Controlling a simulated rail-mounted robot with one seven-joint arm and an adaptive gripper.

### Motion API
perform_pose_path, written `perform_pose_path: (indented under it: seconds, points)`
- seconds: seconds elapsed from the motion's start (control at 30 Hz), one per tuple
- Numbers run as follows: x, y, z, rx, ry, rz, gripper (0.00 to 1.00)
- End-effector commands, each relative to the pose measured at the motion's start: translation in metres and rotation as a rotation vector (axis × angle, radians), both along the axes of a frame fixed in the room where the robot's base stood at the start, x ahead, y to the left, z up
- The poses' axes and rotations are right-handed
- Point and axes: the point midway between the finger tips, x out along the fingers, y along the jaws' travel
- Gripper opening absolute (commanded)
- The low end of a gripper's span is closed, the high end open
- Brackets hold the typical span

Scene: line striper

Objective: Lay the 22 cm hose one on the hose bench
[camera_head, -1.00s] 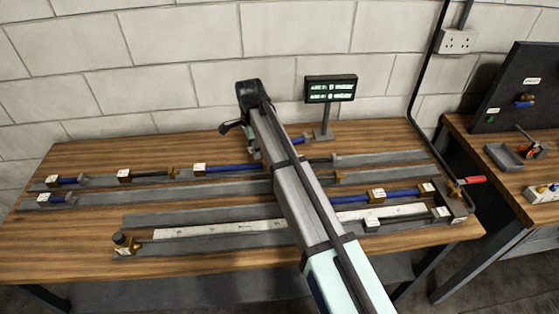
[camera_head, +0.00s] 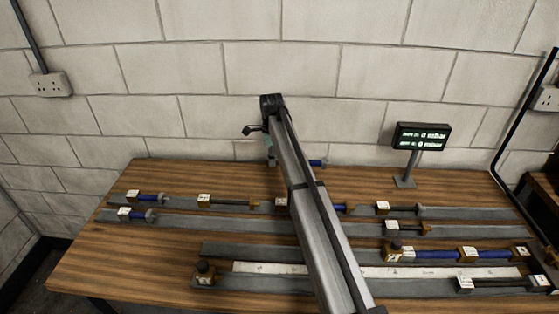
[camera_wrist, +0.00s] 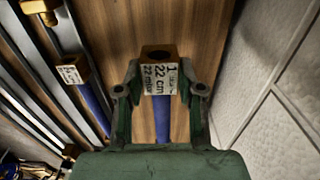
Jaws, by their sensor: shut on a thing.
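My gripper (camera_wrist: 162,95) is shut on the brass end block (camera_wrist: 159,78) of a hose in the wrist view. Its label reads 1, 22 cm, and a second line ending in mbar. A blue hose (camera_wrist: 162,120) runs from the block towards my palm. In the head view my gripper (camera_head: 269,160) is at the back of the wooden bench (camera_head: 150,255), with a blue piece of the held hose (camera_head: 315,163) showing right of my arm. Its height above the wood is unclear. My arm hides part of the rails.
Grey rails (camera_head: 200,222) carry several labelled blue and dark hoses. A display (camera_head: 421,136) stands at the back right. The bench's back left is clear wood.

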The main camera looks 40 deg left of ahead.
Motion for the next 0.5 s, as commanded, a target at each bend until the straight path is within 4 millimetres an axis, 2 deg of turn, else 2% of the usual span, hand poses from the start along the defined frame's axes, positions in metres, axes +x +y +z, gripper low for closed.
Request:
perform_pose_path:
  seconds: [0.27,0.5]
  points:
    - [0.0,-0.001,-0.019,0.0,0.0,0.0,0.07]
    - [0.0,-0.001,-0.044,0.0,0.0,0.001,0.07]
